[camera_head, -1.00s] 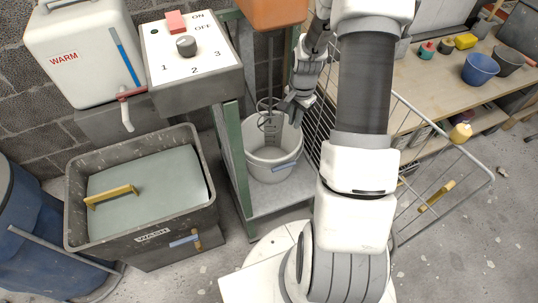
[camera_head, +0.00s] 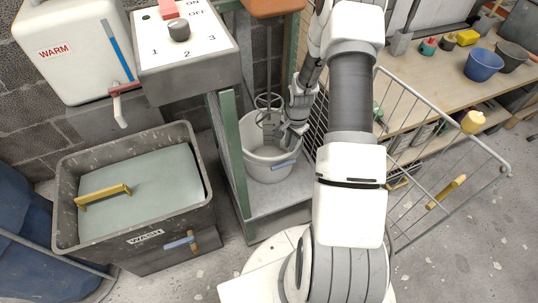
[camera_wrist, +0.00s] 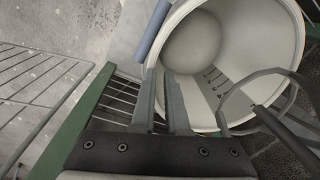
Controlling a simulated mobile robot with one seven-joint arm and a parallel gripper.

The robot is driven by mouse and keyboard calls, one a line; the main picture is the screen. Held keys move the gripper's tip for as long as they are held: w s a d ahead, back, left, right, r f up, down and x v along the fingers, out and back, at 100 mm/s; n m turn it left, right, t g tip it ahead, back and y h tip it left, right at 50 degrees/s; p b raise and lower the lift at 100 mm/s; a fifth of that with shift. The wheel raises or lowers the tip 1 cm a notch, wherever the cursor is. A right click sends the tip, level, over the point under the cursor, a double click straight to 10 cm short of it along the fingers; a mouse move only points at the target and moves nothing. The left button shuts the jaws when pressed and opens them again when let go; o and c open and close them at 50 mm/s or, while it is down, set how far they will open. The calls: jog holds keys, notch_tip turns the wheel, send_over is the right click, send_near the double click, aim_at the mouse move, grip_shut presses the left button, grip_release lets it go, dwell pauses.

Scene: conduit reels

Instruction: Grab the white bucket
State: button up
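The white bucket (camera_head: 262,167) stands upright on the grey base plate of the green-framed stand. A blue grip shows on its front side, and it also shows at the top of the wrist view (camera_wrist: 147,35). My gripper (camera_head: 285,137) is low at the right side of the bucket's rim. In the wrist view, my gripper (camera_wrist: 161,78) has a narrow gap between its fingers at the bucket wall (camera_wrist: 238,62). One finger overlaps the bucket's inside and the other lies outside the rim. I cannot see firm contact.
A wire mixing paddle (camera_head: 268,118) hangs in or over the bucket. The green post (camera_head: 236,150) stands to its left and a wire mesh gate (camera_head: 440,150) to the right. The grey wash tub (camera_head: 135,245) is at the left, the workbench (camera_head: 440,75) at the right.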

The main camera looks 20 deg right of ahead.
aim_at(289, 155)
notch_tip(289, 155, down, 5)
jog(key=shift+w+f+b, duration=0.1)
jog(key=shift+b, duration=1)
grip_shut()
jog(key=shift+r, duration=0.25)
dwell(0.5)
